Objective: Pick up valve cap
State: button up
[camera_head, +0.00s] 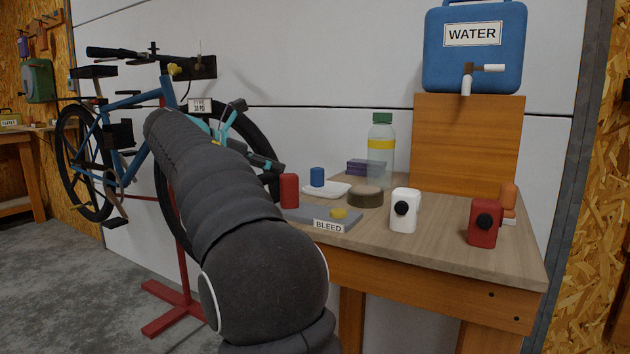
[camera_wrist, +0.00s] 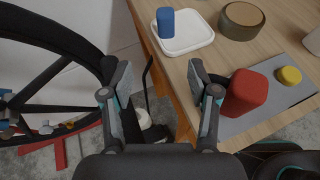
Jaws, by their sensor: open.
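I cannot tell for certain which piece is the valve cap. A small blue cylinder (camera_head: 317,177) stands in a white dish (camera_head: 340,191) on the bench; in the wrist view the blue cylinder (camera_wrist: 166,22) is upright near the dish's left side. A red block (camera_head: 289,190) and a yellow disc (camera_head: 339,213) are on a grey mat labelled BLEED (camera_head: 300,214). In the wrist view my gripper (camera_wrist: 160,85) is open and empty, its fingers spread over the bench's left edge. The right finger is close to the red block (camera_wrist: 246,93); contact cannot be told.
A bicycle (camera_head: 110,150) on a red stand is left of the bench; its wheel (camera_wrist: 60,40) is close to my gripper's left finger. A brown round tin (camera_head: 365,197), a bottle (camera_head: 381,150), a white device (camera_head: 405,210) and a red device (camera_head: 483,222) stand on the bench.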

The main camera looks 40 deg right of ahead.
aim_at(313, 173)
jog(key=shift+g, duration=0.3)
jog(key=x, duration=0.3)
jog(key=b+x, duration=0.1)
jog(key=x, duration=0.1)
jog(key=r+x, duration=0.1)
jog(key=x, duration=0.2)
jog(key=shift+s+d+f, duration=0.1)
jog(key=shift+s+d, duration=0.1)
jog(key=shift+d, duration=0.35)
jog(key=shift+b+x, duration=0.65)
jog(key=shift+x, duration=2.45)
jog(key=c, duration=0.9)
